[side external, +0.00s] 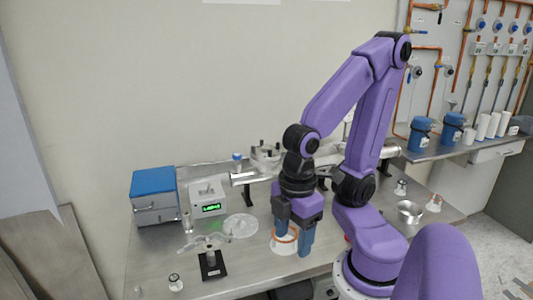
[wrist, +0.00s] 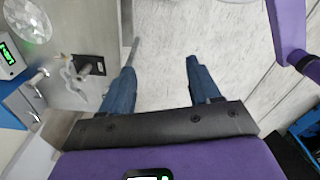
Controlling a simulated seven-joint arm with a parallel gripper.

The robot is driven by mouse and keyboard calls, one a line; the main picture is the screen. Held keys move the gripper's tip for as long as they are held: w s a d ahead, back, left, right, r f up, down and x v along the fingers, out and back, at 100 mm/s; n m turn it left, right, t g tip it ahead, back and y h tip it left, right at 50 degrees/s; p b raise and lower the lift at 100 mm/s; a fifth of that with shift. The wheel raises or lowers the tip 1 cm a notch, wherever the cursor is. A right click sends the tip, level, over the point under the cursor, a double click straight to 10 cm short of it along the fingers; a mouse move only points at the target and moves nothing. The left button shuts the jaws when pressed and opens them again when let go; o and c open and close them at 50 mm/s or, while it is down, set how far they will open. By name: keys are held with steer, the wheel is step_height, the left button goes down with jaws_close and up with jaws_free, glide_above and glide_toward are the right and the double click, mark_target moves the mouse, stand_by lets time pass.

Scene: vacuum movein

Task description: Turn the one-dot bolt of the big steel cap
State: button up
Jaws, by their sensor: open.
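An orange ring on a white disc (side external: 285,243) shows behind and between the fingers in the side view. In the wrist view my gripper (wrist: 160,65) is open, with nothing between its fingers.
A blue-topped box (side external: 153,182) and a meter with a green display (side external: 208,195) stand at left. A clear disc (side external: 240,225) and a black-based stand (side external: 212,264) lie left of my gripper. A steel cup (side external: 410,212) is at right.

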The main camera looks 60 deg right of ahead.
steer(key=c, duration=0.4)
steer(key=w+d+r+m, duration=0.1)
steer(key=w+r+m, duration=0.3)
steer(key=w+m, duration=0.45)
steer(key=w+d+r+m, duration=0.1)
steer(key=w+r+m, duration=0.4)
steer(key=w, duration=0.6)
steer(key=w+d+r+m, duration=0.2)
steer(key=w+d+m, duration=0.7)
steer(key=w+d, duration=0.1)
step_height(320, 180, up, 4)
steer(key=m, duration=1.4)
glide_above(253, 149)
steer(key=f, duration=1.7)
steer(key=shift+w+d+f, duration=0.1)
steer(key=shift+w+d, duration=0.1)
steer(key=shift+d, duration=0.05)
